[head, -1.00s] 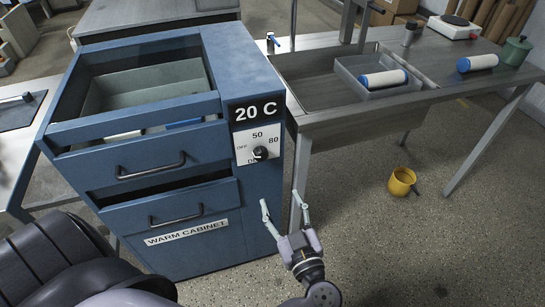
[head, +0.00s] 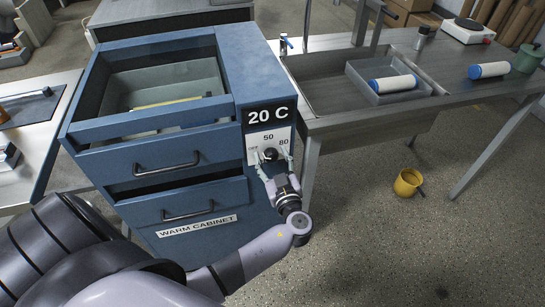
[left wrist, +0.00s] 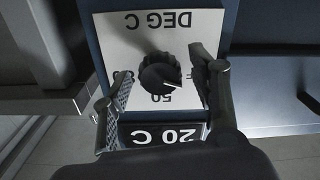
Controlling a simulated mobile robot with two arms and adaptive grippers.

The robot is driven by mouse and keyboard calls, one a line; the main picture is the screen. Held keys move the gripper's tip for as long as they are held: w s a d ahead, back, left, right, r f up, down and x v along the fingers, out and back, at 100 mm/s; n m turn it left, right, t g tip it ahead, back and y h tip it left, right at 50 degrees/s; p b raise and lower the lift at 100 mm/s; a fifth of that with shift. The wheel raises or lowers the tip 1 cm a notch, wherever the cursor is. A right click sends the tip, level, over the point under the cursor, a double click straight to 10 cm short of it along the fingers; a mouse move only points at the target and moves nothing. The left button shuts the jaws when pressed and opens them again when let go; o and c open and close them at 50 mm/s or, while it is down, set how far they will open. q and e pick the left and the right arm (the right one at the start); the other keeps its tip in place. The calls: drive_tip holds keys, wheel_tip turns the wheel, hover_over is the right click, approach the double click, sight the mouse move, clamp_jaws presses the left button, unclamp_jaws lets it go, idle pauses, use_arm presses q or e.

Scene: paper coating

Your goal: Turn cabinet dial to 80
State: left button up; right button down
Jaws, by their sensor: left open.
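The blue warm cabinet (head: 232,60) stands left of the middle in the head view. Its white dial plate (head: 283,134) is marked OFF, 50 and 80, below a black display (head: 270,115) reading 20 C. The black dial (head: 270,154) also shows in the left wrist view (left wrist: 160,72), upside down. Its white pointer mark points between OFF and 50, nearer OFF. My left gripper (head: 272,163) is open in front of the plate. Its fingers stand on either side of the dial, apart from it in the left wrist view (left wrist: 160,90). My right gripper is not in view.
The cabinet's upper drawer (head: 165,166) and lower drawer (head: 180,203) have bar handles. A grey sink table (head: 455,62) stands close on the right, its leg (head: 310,170) near my gripper. A yellow mug (head: 406,183) is on the floor, which is otherwise clear there.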

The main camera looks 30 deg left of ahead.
use_arm(q)
drive_tip(key=shift+c, duration=0.3)
drive_tip(key=c, duration=1.1)
